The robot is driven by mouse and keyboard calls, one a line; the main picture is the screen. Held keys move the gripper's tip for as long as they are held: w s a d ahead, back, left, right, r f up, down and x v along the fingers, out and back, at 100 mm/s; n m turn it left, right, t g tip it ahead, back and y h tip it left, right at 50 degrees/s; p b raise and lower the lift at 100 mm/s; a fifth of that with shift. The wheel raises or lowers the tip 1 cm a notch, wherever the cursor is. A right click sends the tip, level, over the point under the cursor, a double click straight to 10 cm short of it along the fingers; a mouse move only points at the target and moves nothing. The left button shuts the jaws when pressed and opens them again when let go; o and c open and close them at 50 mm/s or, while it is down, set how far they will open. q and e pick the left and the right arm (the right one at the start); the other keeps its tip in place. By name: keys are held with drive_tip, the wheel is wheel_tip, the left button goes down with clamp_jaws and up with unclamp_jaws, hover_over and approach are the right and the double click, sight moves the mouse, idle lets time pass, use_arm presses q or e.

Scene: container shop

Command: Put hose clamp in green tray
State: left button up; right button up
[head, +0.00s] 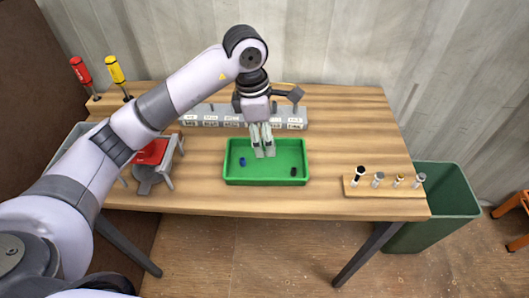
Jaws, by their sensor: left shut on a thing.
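The green tray (266,181) sits in the middle of the wooden table. My left gripper (264,152) points down over the tray, its fingertips inside the tray's outline near the centre. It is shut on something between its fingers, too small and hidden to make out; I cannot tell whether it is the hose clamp. A small blue piece (242,162) lies in the tray at left and a small dark piece (293,171) at right. I cannot tell whether the fingertips touch the tray floor. My right gripper is not in view.
A grey labelled rack (206,119) stands behind the tray. A red-topped device (152,151) is at left, near my arm. Red (81,70) and yellow (115,70) screwdrivers stand at back left. A wooden holder (384,188) with several pieces is at right, beside a green bin (447,211).

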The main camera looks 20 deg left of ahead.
sight(266, 164)
use_arm(q)
wheel_tip(266, 164, down, 7)
drive_tip(key=shift+f+p, duration=0.1)
drive_tip(key=shift+p, duration=0.4)
drive_tip(key=shift+f, duration=0.1)
drive_tip(key=o, duration=0.9)
